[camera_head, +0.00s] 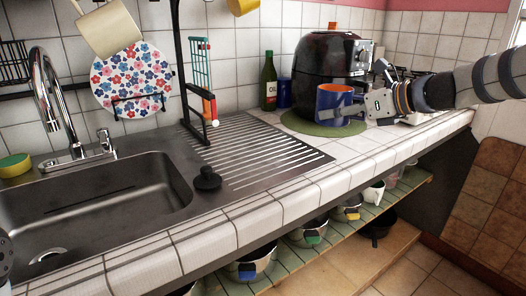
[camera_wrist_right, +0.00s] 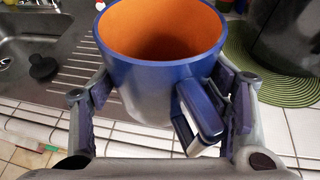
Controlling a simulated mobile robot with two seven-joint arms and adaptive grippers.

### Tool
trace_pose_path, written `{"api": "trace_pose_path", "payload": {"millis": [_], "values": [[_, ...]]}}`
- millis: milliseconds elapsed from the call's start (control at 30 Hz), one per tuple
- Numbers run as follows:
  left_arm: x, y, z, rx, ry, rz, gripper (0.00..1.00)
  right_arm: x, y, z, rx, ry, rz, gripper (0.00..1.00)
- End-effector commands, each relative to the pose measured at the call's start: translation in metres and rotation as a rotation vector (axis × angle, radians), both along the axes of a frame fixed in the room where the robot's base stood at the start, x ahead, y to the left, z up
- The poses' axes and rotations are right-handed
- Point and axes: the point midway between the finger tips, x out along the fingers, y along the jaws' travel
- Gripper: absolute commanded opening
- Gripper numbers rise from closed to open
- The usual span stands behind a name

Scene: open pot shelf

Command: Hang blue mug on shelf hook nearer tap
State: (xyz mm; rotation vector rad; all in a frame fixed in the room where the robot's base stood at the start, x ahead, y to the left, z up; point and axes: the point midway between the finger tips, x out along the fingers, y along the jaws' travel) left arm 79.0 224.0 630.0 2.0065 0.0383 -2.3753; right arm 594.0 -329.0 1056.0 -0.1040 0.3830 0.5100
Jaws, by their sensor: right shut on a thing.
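The blue mug (camera_head: 333,104), orange inside, is upright in my right gripper (camera_head: 364,104), in front of the black air fryer. In the right wrist view the mug (camera_wrist_right: 145,85) sits between the two fingers (camera_wrist_right: 160,110), which are shut on it; its handle (camera_wrist_right: 201,115) points toward the gripper, by the right finger. The mug appears to be above the counter; its exact height is unclear. The tap (camera_head: 50,90) stands at the left behind the sink. The shelf hooks cannot be made out.
A black post (camera_head: 177,60) rises beside the flowered plate (camera_head: 131,80). A yellow mug (camera_head: 242,6) shows at the top edge. The air fryer (camera_head: 325,60), green mat (camera_head: 300,124) and oil bottle (camera_head: 269,82) stand at the back. The ribbed drainboard (camera_head: 260,150) is mostly clear.

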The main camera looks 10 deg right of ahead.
Motion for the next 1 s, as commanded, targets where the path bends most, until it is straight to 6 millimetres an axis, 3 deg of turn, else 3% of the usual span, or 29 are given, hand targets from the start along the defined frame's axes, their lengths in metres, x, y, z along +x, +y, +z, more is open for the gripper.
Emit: {"api": "trace_pose_path", "payload": {"millis": [133,400,467,700,833,1000], "values": [[-0.001,0.0,0.0,0.0,0.002,0.0,0.0,0.005,0.001,0.011,0.001,0.002,-0.004,0.33],[-0.002,0.0,-0.001,0.0,0.006,-0.001,0.0,0.007,0.005,0.008,0.002,0.003,-0.003,0.33],[-0.004,0.0,-0.003,-0.001,0.015,-0.001,0.0,0.013,0.014,0.001,0.0,0.007,0.001,0.33],[-0.02,0.0,-0.018,0.0,0.073,-0.001,0.0,0.053,0.079,-0.041,0.001,0.017,-0.001,0.33],[-0.029,0.0,-0.027,0.0,0.102,-0.001,0.0,0.066,0.1,-0.071,0.004,0.016,-0.003,0.33],[-0.033,0.0,-0.032,0.0,0.118,-0.002,0.0,0.075,0.114,-0.086,0.001,0.008,-0.004,0.33]]}}
